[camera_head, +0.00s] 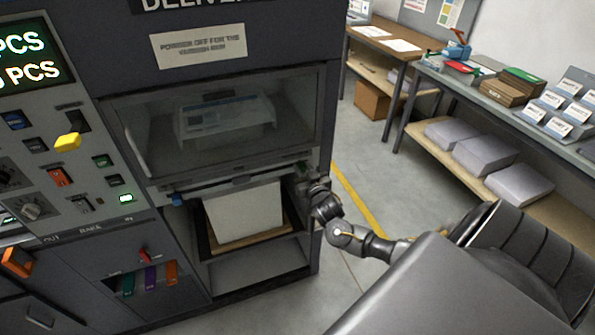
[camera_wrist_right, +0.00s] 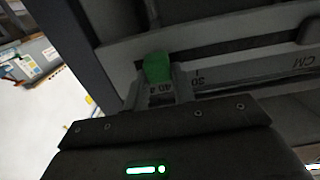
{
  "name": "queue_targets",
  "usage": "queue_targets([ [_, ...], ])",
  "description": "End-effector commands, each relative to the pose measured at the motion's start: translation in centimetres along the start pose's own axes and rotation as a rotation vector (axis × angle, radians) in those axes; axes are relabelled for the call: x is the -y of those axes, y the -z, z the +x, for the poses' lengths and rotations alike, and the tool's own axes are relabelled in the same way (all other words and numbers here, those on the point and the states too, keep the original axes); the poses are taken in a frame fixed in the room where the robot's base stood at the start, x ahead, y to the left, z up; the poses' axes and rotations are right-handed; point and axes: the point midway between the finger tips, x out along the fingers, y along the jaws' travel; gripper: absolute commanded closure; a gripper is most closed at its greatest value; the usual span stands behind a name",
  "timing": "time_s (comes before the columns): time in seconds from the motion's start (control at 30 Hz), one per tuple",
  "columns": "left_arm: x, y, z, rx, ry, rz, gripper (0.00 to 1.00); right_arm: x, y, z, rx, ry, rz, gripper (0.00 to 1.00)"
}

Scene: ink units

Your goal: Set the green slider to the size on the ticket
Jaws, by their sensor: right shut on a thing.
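The green slider (camera_wrist_right: 157,68) shows in the right wrist view as a small green knob on a slotted rail with a printed scale (camera_wrist_right: 215,78). The scale figures and the letters CM appear upside down, and its exact setting is hard to read. My right gripper (camera_wrist_right: 160,92) is shut on the green slider. I cannot make out a size ticket. My left gripper is out of view.
The dark machine (camera_head: 80,240) fills the left, with a control panel and a lit screen (camera_head: 25,58). A white stack (camera_head: 243,213) stands in its lower opening. Side tables (camera_head: 505,108) with boxes and cards are at the right. The floor between is clear.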

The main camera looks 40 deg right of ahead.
Motion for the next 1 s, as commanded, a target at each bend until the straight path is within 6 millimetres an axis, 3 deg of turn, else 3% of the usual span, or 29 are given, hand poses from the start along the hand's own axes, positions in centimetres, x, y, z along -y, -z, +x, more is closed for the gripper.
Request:
queue_targets([
  [0.2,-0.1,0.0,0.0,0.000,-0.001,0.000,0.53,-0.1,0.1,0.0,-0.002,-0.002,0.000,1.00],
  [0.23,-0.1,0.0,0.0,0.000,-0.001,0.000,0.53,-0.1,0.1,0.0,-0.002,-0.002,0.000,0.73],
  [0.4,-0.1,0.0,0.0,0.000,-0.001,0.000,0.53,-0.1,0.1,0.0,-0.002,-0.001,0.000,0.53],
  [0.77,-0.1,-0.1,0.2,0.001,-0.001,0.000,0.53,0.0,-0.1,-0.6,0.001,0.001,0.001,0.53],
  [1.0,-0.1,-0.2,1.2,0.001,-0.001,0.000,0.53,0.0,-0.4,-4.9,0.002,0.002,0.003,0.53],
])
